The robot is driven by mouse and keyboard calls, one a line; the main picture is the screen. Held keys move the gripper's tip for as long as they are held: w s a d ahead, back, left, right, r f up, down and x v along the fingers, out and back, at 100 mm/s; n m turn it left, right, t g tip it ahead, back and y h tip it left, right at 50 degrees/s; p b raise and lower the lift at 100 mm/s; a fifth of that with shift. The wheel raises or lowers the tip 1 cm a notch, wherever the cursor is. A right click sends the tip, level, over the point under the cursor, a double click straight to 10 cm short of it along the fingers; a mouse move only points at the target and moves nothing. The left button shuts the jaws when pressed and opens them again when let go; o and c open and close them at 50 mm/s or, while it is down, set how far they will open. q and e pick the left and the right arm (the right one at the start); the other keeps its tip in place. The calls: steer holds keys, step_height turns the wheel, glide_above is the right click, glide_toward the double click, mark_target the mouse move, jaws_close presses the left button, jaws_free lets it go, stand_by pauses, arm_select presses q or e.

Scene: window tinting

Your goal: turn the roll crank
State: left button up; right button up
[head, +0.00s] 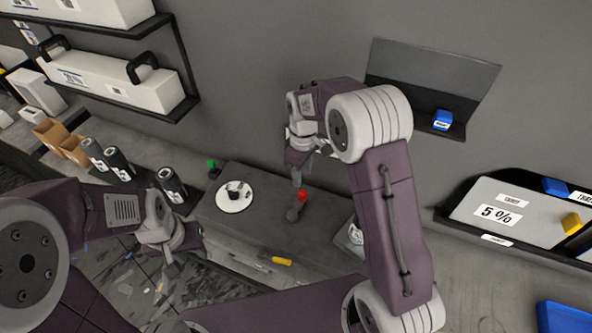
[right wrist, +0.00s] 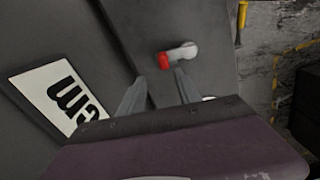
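The roll crank has a red knob (head: 302,196) on a short grey arm and sits on top of the dark grey box. In the right wrist view the red knob (right wrist: 165,60) lies just beyond the fingertips, roughly between them, with its pale crank arm to the right. My right gripper (head: 298,181) hangs above the crank in the head view. In the right wrist view its two fingers (right wrist: 160,78) are apart with nothing between them. My left gripper (head: 172,250) is low at the left, away from the crank; its fingers are unclear.
The dark grey box (head: 258,222) also carries a white disc (head: 235,204) with a small dark-and-white item. A green knob (head: 212,163) is at its back left. Black rolls (head: 171,186) stand to the left. A yellow-handled tool (head: 281,261) lies in front. A blue block (head: 442,119) sits on a wall shelf.

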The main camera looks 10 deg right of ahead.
mark_target(302, 191)
steer(key=shift+s+f, duration=0.2)
steer(key=shift+s, duration=0.45)
steer(key=shift+s+f, duration=0.15)
steer(key=shift+s, duration=0.45)
steer(key=shift+s+f+p, duration=0.1)
steer(key=shift+f+p, duration=0.35)
steer(key=shift+f, duration=0.4)
steer(key=f, duration=0.1)
steer(key=w+f, duration=0.1)
steer(key=f, duration=0.1)
steer(key=w+f, duration=0.1)
steer(key=f, duration=0.1)
steer(key=shift+f+p, duration=0.1)
steer(key=shift+p, duration=0.3)
steer(key=shift+s+f, duration=0.1)
steer(key=shift+f, duration=0.2)
steer(key=shift+s+r, duration=0.1)
steer(key=shift+s, duration=0.3)
arm_select(q)
steer(key=shift+s+r, duration=0.35)
steer(key=shift+r, duration=0.25)
steer(key=shift+s+r, duration=0.35)
steer(key=shift+r, duration=0.25)
arm_select(e)
steer(key=shift+w, duration=0.2)
jaws_close()
